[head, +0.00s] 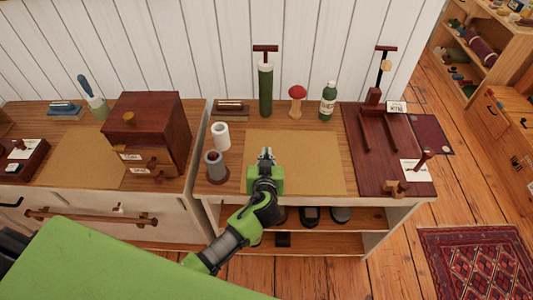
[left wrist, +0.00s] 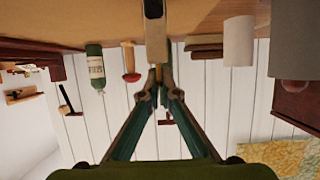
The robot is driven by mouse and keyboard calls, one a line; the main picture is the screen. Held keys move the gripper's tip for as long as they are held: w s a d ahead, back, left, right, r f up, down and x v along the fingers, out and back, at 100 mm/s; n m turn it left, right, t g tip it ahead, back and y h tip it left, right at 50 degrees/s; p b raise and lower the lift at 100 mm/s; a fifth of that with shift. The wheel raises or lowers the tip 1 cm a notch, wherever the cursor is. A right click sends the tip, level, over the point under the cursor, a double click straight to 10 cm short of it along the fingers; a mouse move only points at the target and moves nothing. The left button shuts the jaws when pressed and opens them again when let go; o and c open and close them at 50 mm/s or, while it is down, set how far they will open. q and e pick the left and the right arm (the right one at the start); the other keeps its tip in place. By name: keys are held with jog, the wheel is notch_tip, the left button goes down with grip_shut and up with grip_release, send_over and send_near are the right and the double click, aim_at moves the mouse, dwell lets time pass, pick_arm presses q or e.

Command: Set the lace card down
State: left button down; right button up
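My left gripper (head: 266,158) is above the left part of the tan mat (head: 310,165) on the right-hand cabinet top. My right gripper is not in view.
A white roll (head: 221,136) and a grey cylinder on a brown base (head: 216,165) stand left of the mat. Behind are a green tube (head: 265,92), red mushroom (head: 297,98) and green bottle (head: 328,101). A dark red board (head: 382,178) lies right. The mat's middle is clear.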

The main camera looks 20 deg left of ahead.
pick_arm(q)
jog(key=shift+f, duration=0.15)
jog(key=c, duration=2.3)
grip_release()
jog(key=shift+r, duration=0.2)
jog(key=shift+s, duration=0.2)
jog(key=b+v, duration=0.2)
jog(key=v, duration=0.9)
jog(key=shift+s+d+r, duration=0.1)
jog(key=shift+s+d, duration=0.05)
jog(key=shift+s, duration=0.15)
